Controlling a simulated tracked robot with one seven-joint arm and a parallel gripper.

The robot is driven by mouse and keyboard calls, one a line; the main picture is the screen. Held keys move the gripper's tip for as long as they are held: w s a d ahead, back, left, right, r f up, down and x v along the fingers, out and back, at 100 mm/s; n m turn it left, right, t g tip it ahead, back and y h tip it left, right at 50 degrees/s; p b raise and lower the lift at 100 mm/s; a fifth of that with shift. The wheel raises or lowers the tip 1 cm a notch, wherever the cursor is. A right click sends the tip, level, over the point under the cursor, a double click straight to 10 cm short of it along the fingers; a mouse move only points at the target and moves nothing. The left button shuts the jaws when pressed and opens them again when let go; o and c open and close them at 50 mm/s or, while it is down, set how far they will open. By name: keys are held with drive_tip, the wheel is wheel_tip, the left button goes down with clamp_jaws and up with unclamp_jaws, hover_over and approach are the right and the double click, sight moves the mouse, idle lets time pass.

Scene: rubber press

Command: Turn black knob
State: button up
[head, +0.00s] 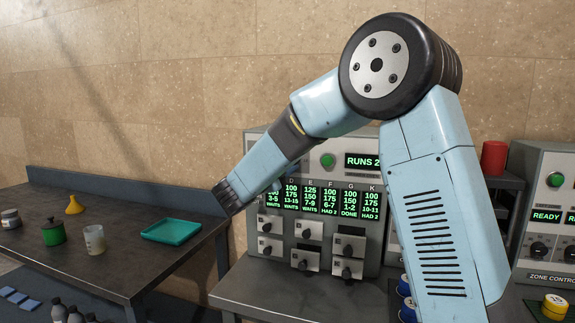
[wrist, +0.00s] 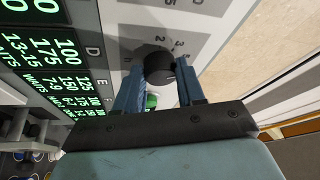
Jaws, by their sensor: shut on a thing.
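The black knob (wrist: 158,65) is a round dark knob on the light grey face of the console, with printed numbers around it. My gripper (wrist: 162,80) has its two blue fingers around this knob, one on each side, shut on it. In the wrist view the knob sits at the tips of the fingers. In the head view my forearm slants down left across the upper left of the console (head: 374,170), and it hides the knob and most of my gripper.
A lit display (head: 328,200) with green figures fills the console's middle, a green button (head: 327,160) above it. A dark bench (head: 60,262) at left bears a teal tray (head: 172,231), a green pot (head: 53,231) and a yellow funnel (head: 75,205).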

drive_tip(key=shift+d+f, duration=0.1)
drive_tip(key=shift+f, duration=0.15)
drive_tip(key=o, duration=1)
drive_tip(key=shift+r, duration=0.15)
drive_tip(key=shift+o, duration=0.2)
drive_tip(key=v, duration=1.3)
drive_tip(key=shift+s+a, duration=0.25)
drive_tip(key=shift+s, duration=0.05)
drive_tip(key=shift+c, duration=0.2)
